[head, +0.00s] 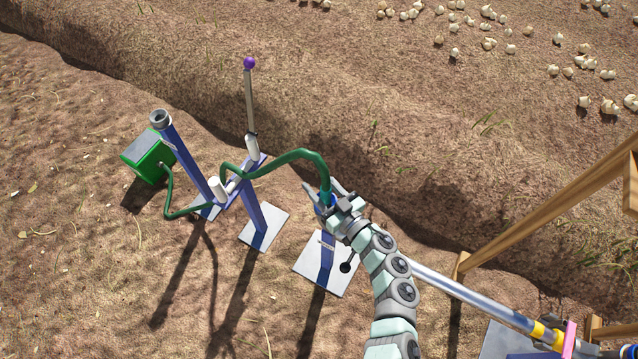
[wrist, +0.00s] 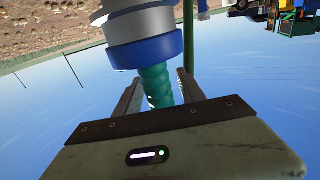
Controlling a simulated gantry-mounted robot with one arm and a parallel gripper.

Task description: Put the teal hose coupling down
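The teal hose coupling (wrist: 155,86) is between my gripper's fingers (wrist: 159,84) in the wrist view, at the fingertips. The fingers appear shut on it, though a thin gap shows at the right. A blue collar (wrist: 145,50) and a white and grey cylinder adjoin the coupling; I cannot tell if they are joined to it. In the head view, the coupling is mostly hidden at my gripper (head: 322,184). The green hose (head: 292,156) arches to it from the left. A blue stand on a flat grey plate (head: 343,279) is below my gripper.
A second blue stand with a white valve body and a purple-tipped lever (head: 249,63) stands left of my gripper. Beyond it are a tilted blue pipe (head: 185,155) and a green box (head: 148,158). A wooden frame (head: 545,218) is at right. Bare soil lies in front.

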